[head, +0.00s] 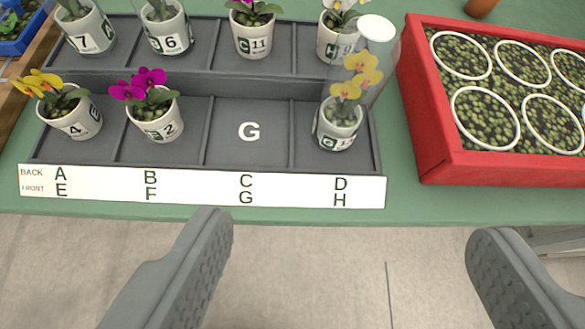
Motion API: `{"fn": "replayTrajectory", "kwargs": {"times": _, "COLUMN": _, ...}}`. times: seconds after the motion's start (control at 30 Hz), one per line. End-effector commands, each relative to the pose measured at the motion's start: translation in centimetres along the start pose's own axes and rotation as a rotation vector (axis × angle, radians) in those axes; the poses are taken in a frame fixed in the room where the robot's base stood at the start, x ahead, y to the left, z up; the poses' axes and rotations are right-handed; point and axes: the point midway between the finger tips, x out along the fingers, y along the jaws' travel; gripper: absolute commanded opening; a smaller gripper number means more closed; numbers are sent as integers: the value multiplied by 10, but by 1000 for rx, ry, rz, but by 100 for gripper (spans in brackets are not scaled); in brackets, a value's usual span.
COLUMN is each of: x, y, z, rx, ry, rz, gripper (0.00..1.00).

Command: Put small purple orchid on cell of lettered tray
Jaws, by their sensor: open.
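The grey lettered tray (306,184) has two rows of cells and a white strip with A to D marked back and E to H marked front. A purple orchid in a white pot labelled 2 (155,122) stands in front cell F. Another purple-flowered pot labelled 11 (254,38) stands in back cell C, its flower cut by the top edge. Front cell G (249,131) is empty, its white letter showing. My gripper (350,222) is open and empty, fingers wide apart in front of the tray, below the table edge in the picture.
A yellow orchid pot (72,113) stands in cell E, another (339,130) in H, beside or under a clear white-topped cylinder (376,28). White pots 7 (86,38) and 6 (168,40) are behind. A red crate (430,130) with white rings stands right.

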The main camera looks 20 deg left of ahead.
Motion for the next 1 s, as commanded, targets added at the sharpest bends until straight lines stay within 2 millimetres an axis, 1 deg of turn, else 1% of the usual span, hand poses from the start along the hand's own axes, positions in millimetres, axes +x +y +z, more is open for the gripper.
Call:
{"fn": "replayTrajectory", "kwargs": {"times": 0.03, "x": -17, "y": 11, "z": 6, "rx": 29, "ry": 37, "rz": 43, "gripper": 75}}
{"fn": "replayTrajectory", "kwargs": {"times": 0.2, "x": -66, "y": 38, "z": 22, "rx": 125, "ry": 165, "rz": 169, "gripper": 75}}
{"fn": "replayTrajectory", "kwargs": {"times": 0.27, "x": -84, "y": 45, "z": 29, "rx": 155, "ry": 212, "rz": 211, "gripper": 75}}
{"fn": "replayTrajectory", "kwargs": {"times": 0.3, "x": -96, "y": 49, "z": 33, "rx": 175, "ry": 244, "rz": 237, "gripper": 75}}
{"fn": "replayTrajectory", "kwargs": {"times": 0.5, "x": -149, "y": 62, "z": 57, "rx": 258, "ry": 402, "rz": 352, "gripper": 75}}
{"fn": "replayTrajectory", "kwargs": {"times": 0.6, "x": -168, "y": 64, "z": 66, "rx": 284, "ry": 463, "rz": 389, "gripper": 75}}
{"fn": "replayTrajectory", "kwargs": {"times": 0.7, "x": -180, "y": 65, "z": 72, "rx": 301, "ry": 505, "rz": 411, "gripper": 75}}
{"fn": "replayTrajectory", "kwargs": {"times": 0.8, "x": -186, "y": 65, "z": 74, "rx": 307, "ry": 527, "rz": 423, "gripper": 75}}
{"fn": "replayTrajectory", "kwargs": {"times": 1.0, "x": -187, "y": 65, "z": 75, "rx": 310, "ry": 532, "rz": 425, "gripper": 75}}
